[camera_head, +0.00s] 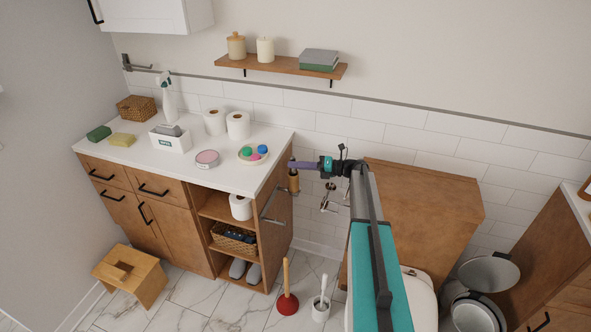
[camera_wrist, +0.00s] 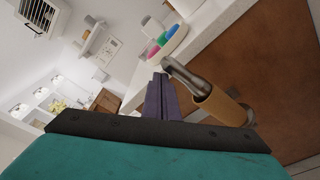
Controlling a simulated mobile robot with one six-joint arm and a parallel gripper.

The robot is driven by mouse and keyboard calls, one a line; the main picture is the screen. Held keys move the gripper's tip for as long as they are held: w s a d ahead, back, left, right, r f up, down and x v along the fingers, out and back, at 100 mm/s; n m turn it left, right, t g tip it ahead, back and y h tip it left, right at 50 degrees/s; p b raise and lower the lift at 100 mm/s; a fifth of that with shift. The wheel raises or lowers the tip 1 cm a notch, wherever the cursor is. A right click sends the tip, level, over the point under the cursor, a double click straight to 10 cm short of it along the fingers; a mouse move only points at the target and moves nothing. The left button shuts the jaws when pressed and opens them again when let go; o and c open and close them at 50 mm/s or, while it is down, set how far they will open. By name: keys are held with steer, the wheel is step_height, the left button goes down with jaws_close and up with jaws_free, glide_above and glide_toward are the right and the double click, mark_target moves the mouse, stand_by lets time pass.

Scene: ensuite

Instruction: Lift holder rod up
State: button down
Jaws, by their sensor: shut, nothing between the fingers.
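The holder rod (camera_wrist: 181,72) is a metal rod on the side of the wooden cabinet. A bare brown cardboard tube (camera_wrist: 222,104) is around it, and the tube also shows in the head view (camera_head: 294,181). My gripper (camera_head: 292,165) reaches left from the arm to the upper end of the rod. In the wrist view its purple fingers (camera_wrist: 160,80) are shut and empty, close beside the rod's bent metal end. I cannot tell whether they touch it. The rod's mount is partly hidden behind the tube.
A metal bar (camera_head: 270,206) is below on the cabinet side. A toilet (camera_head: 420,290), plunger (camera_head: 287,300) and brush (camera_head: 321,305) stand below. A shelf (camera_head: 280,66) hangs above.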

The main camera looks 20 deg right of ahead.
steer(key=shift+w+d+r, duration=0.15)
steer(key=shift+w+d, duration=0.35)
steer(key=shift+s+a, duration=0.1)
steer(key=shift+a, duration=0.05)
steer(key=s+d+b, duration=0.2)
steer(key=s+d, duration=0.3)
steer(key=s, duration=0.2)
steer(key=shift+s+d, duration=0.25)
steer(key=shift+s, duration=0.15)
stand_by(0.6)
steer(key=shift+a, duration=0.1)
stand_by(0.4)
